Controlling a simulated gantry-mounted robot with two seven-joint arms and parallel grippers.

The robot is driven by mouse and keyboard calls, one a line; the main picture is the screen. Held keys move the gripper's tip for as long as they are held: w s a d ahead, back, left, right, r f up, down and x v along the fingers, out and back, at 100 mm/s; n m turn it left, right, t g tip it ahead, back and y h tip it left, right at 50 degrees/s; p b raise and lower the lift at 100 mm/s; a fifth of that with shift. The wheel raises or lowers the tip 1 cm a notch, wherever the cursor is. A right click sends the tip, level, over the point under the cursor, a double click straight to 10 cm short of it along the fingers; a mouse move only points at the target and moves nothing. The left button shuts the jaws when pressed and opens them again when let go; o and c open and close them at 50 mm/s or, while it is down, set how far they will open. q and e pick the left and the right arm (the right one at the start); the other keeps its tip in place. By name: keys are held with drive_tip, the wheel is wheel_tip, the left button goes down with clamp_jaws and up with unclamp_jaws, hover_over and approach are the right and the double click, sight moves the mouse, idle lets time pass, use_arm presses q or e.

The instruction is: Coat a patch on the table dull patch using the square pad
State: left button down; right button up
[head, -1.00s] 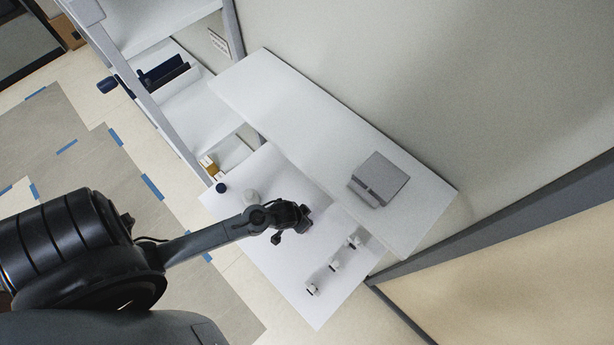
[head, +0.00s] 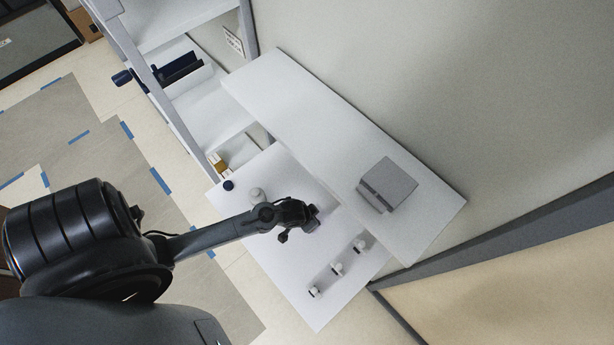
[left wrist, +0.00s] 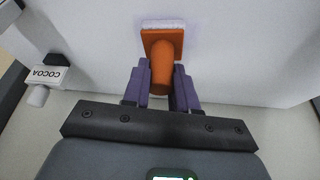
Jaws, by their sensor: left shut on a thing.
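My left gripper (left wrist: 161,92) is shut on the orange handle of the square pad (left wrist: 163,38) in the left wrist view. The pad has an orange square back and a pale face that points away from the gripper, at or close to the white table (left wrist: 240,65); I cannot tell whether it touches. In the head view my left gripper (head: 300,225) is over the middle of the white table (head: 275,280), and the pad is hidden by it. I cannot make out a dull patch on the table. My right gripper is not in view.
A dark blue round item (head: 229,185) and a white one (head: 257,194) stand at the left. A grey box (head: 388,184) sits on the raised shelf behind.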

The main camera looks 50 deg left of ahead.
use_arm(q)
drive_tip(key=shift+w+a+r, duration=0.1)
drive_tip(key=shift+w+a, duration=0.05)
drive_tip(key=shift+w, duration=1.55)
drive_tip(key=shift+w+a, duration=0.2)
drive_tip(key=shift+w, duration=1.7)
drive_tip(key=shift+r, duration=2.95)
drive_tip(key=shift+r, duration=1.5)
